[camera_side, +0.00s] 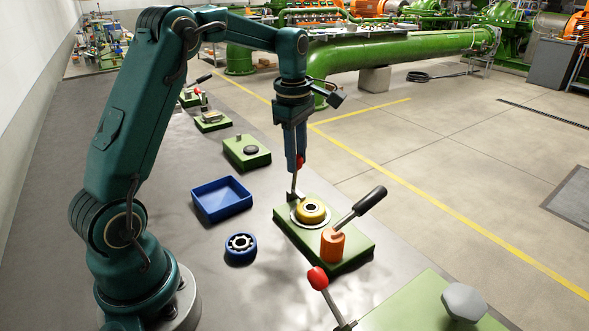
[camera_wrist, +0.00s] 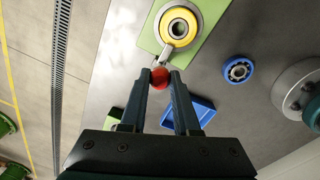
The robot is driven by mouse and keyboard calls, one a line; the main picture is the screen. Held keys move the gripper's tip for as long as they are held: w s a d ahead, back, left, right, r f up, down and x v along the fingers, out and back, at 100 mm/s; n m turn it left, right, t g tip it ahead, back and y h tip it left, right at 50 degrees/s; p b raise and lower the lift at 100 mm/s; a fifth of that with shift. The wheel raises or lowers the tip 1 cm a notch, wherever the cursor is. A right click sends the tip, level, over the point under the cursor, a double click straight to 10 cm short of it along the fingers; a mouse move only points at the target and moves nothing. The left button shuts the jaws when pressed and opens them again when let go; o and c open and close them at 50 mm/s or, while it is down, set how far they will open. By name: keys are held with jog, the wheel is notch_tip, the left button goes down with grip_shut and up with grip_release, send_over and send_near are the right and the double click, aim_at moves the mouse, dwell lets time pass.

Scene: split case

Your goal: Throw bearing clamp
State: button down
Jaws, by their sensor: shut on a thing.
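A toggle clamp with a red knob (camera_side: 299,161) and a metal lever (camera_side: 295,183) stands on a green plate (camera_side: 345,252). The lever is roughly upright. Beside its foot is a yellow ring (camera_side: 312,210) in a pale round seat. My gripper (camera_side: 299,158) is shut on the red knob from above. In the wrist view the red knob (camera_wrist: 160,77) sits between my fingertips, and the grey lever (camera_wrist: 169,52) runs from it toward the yellow ring (camera_wrist: 180,27). The clamp's foot is partly hidden in the side view.
On the same plate stands an orange block (camera_side: 332,244) with a black-handled lever (camera_side: 369,201). A blue tray (camera_side: 221,200) and a blue bearing (camera_side: 240,249) lie to the left. Another red-knobbed lever (camera_side: 317,278) rises in front. More green fixtures (camera_side: 246,151) stand behind.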

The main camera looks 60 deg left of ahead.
jog(key=shift+a, duration=0.15)
jog(key=shift+a+f+h, duration=0.15)
jog(key=shift+a+h, duration=1)
jog(key=shift+h, duration=0.35)
jog(key=shift+a+f+h, duration=0.15)
jog(key=shift+a+h, duration=1)
jog(key=shift+h, duration=0.35)
jog(key=shift+a, duration=0.1)
jog(key=c, duration=0.6)
grip_release()
jog(key=shift+c, duration=0.2)
